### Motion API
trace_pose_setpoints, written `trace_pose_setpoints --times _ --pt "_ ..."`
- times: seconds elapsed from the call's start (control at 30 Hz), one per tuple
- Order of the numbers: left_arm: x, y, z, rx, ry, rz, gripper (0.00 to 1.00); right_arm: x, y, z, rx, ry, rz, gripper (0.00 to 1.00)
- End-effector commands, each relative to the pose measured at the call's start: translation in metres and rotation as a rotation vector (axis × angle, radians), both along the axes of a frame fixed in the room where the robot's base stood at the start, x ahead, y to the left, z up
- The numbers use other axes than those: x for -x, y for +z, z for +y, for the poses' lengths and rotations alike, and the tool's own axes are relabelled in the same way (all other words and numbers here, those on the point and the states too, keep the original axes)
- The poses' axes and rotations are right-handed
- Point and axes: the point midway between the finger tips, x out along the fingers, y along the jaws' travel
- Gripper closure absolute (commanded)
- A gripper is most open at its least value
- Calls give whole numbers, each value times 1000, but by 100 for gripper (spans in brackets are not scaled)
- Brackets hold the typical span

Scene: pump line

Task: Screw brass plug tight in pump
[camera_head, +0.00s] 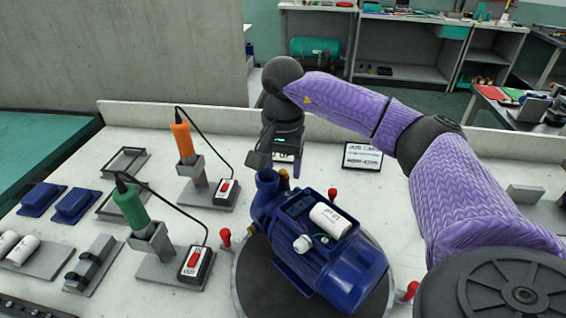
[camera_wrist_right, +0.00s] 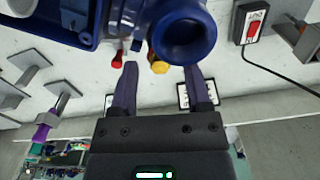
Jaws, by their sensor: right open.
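The blue pump (camera_head: 325,245) sits on a round dark turntable (camera_head: 252,290) on the bench. Its open round port (camera_wrist_right: 185,42) faces up close in the right wrist view. My right gripper (camera_head: 272,172) is at the pump's far end, beside the port. In the wrist view its two dark fingers (camera_wrist_right: 160,82) stand apart and open. A yellow brass plug (camera_wrist_right: 160,67) shows between them near the fingertips, next to the port; I cannot tell whether the fingers touch it or how deep it sits. My left gripper is not in view.
An orange-handled driver (camera_head: 183,138) and a green-handled one (camera_head: 130,206) stand in holders at left, with cabled switch boxes (camera_head: 195,263). Red knobs (camera_head: 225,238) surround the turntable. Blue parts (camera_head: 75,204) lie at far left. A small sign (camera_head: 362,156) stands behind the pump.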

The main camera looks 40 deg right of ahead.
Motion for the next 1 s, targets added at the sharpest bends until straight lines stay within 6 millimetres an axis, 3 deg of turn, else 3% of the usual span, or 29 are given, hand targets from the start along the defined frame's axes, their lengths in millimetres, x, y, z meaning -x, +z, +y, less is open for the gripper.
trace_pose_setpoints --times 0.23,0.93,0.97,1.0 --pt "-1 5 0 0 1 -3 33 0 1 0 -1 293 0 38" --pt "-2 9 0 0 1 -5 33 -3 0 8 0 298 0 38" --pt "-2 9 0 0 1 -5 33 -3 0 8 0 298 0 40" --pt "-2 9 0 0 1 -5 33 -3 0 8 0 298 0 49"
